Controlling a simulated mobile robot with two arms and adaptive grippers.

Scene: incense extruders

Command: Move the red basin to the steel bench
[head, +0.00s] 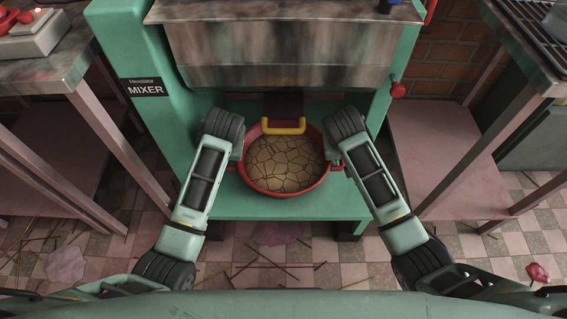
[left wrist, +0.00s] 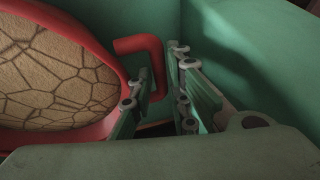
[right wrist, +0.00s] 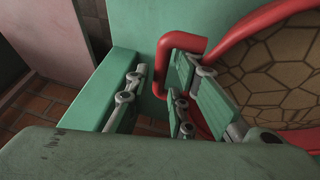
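The red basin (head: 284,192) sits on the green lower shelf of the mixer, full of a tan, cracked mass. My left gripper (head: 238,148) is at its left side and my right gripper (head: 336,152) at its right side. In the left wrist view, the left fingers (left wrist: 162,100) are apart around a red side handle (left wrist: 156,66). In the right wrist view, the right fingers (right wrist: 158,98) are likewise apart around the other handle (right wrist: 163,62). Contact is not visible. Metal-topped benches stand at left (head: 45,72) and right (head: 532,58); I cannot tell which is meant.
The green mixer (head: 160,130) has side walls close around the basin and a steel hopper (head: 275,45) above. A yellow handle (head: 284,126) shows at the basin's back edge. Sticks and scraps litter the tiled floor (head: 345,250). A device (head: 35,35) occupies the left bench.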

